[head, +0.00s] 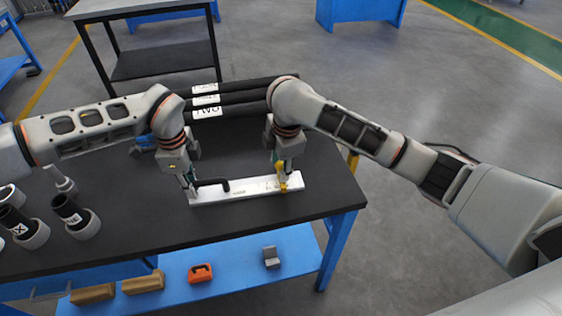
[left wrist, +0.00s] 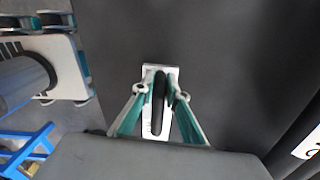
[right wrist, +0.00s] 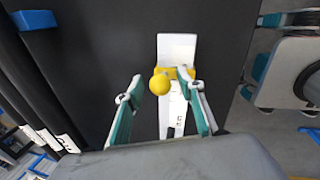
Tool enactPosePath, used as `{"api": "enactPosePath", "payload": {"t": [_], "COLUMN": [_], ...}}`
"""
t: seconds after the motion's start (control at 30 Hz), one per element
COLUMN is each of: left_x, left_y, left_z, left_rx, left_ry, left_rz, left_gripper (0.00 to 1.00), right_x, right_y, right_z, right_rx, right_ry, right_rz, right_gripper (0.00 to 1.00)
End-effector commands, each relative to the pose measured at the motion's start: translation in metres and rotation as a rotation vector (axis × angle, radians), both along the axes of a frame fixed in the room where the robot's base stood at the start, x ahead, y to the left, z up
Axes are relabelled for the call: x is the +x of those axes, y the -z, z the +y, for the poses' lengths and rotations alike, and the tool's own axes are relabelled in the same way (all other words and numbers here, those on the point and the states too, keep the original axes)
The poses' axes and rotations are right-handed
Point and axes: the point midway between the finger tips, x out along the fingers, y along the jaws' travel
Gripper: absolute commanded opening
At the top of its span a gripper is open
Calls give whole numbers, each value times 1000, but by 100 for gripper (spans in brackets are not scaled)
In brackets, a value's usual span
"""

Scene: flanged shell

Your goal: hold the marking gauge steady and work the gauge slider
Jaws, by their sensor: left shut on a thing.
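The marking gauge is a long white bar (head: 240,190) lying flat on the dark tabletop, with a black handle (head: 214,184) toward its left end and a yellow slider (head: 283,187) toward its right end. My left gripper (head: 190,187) is shut on the black handle, which runs between its fingers in the left wrist view (left wrist: 160,88). My right gripper (right wrist: 160,88) is open over the bar. The slider's round yellow knob (right wrist: 160,84) lies between its fingers, with a gap showing on each side. The fingers partly hide the slider in the head view.
Several black labelled tubes (head: 240,97) lie along the table's back edge. Grey cups (head: 85,226), some with black cylinders, stand at the left. The blue lower shelf (head: 235,262) holds brown blocks, an orange part and a grey part. The tabletop in front of the gauge is clear.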

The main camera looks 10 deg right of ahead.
Motion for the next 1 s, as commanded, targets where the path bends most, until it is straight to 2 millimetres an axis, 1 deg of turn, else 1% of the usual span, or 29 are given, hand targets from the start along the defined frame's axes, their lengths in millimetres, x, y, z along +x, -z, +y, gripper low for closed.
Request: {"api": "enactPosePath", "payload": {"t": [0.17,0.5,0.63,0.8,1.0], "left_x": [-1,-1,-1,-1,-1], "left_y": [2,2,2,2,2], "left_z": [1,1,1,1,1], "left_rx": [4,4,4,3,3], "left_ry": [1,0,0,0,0], "left_rz": [2,2,2,3,3], "left_gripper": [0,0,0,0,0], "right_x": [-2,-15,-20,-24,-25], "right_y": [-15,-81,-100,-113,-117], "right_z": [-1,-4,-4,-5,-5], "right_rx": [0,-2,-2,-2,-1], "right_ry": [-1,0,1,0,1], "right_rz": [-4,-7,-5,-3,-1], "right_gripper": [38,38,38,38,38]}}
